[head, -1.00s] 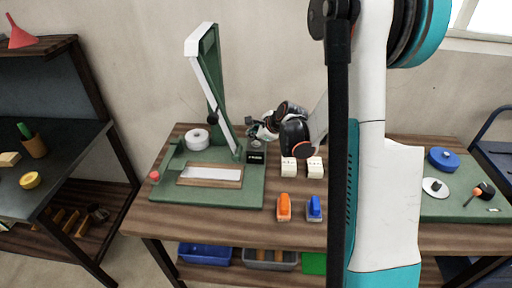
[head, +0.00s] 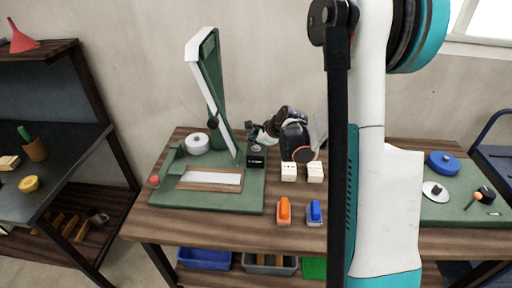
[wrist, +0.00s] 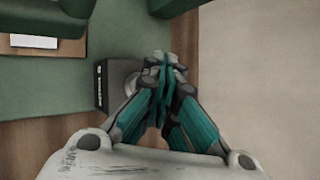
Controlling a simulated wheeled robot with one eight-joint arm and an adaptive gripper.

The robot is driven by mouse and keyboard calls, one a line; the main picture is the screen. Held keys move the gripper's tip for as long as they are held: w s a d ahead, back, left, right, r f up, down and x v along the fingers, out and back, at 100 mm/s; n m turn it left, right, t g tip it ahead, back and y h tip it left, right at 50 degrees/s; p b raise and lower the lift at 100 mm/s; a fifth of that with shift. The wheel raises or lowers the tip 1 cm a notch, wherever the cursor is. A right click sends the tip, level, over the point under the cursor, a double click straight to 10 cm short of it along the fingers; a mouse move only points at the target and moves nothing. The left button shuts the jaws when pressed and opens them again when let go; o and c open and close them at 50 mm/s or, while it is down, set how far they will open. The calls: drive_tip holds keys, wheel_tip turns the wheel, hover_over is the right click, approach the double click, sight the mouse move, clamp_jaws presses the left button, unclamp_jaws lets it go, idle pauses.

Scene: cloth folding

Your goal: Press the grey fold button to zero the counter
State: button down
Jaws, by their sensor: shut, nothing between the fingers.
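The black counter box (head: 256,162) stands at the right rear of the green fold press base. Its display faces the front, but the digits are too small to read. A round grey button (head: 256,149) sits on top of the box. In the wrist view the button (wrist: 133,84) shows beside my fingers, which partly cover it. My gripper (head: 254,133) is shut and empty, its fingertips just above and behind the button. In the wrist view the closed fingertips (wrist: 166,62) lie right of the box (wrist: 114,85). I cannot tell whether they touch the button.
The press's tall hinged arm (head: 212,90) stands raised left of my gripper. A white cloth (head: 212,178) lies on the base (head: 190,198). White blocks (head: 289,172), an orange stamp (head: 284,211) and a blue one (head: 314,212) stand to the right. The table front is clear.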

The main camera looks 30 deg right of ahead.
sight(254, 148)
drive_tip(key=shift+f, duration=0.1)
idle(0.3)
drive_tip(key=shift+f+b, duration=0.35)
drive_tip(key=shift+b, duration=0.15)
drive_tip(key=shift+f+b, duration=0.4)
drive_tip(key=shift+f, duration=0.05)
idle(0.6)
drive_tip(key=shift+r, duration=0.1)
drive_tip(key=shift+r+p, duration=0.55)
drive_tip(key=shift+r, duration=0.25)
drive_tip(key=shift+r, duration=0.1)
drive_tip(key=shift+r+p, duration=1.65)
drive_tip(key=shift+r, duration=0.75)
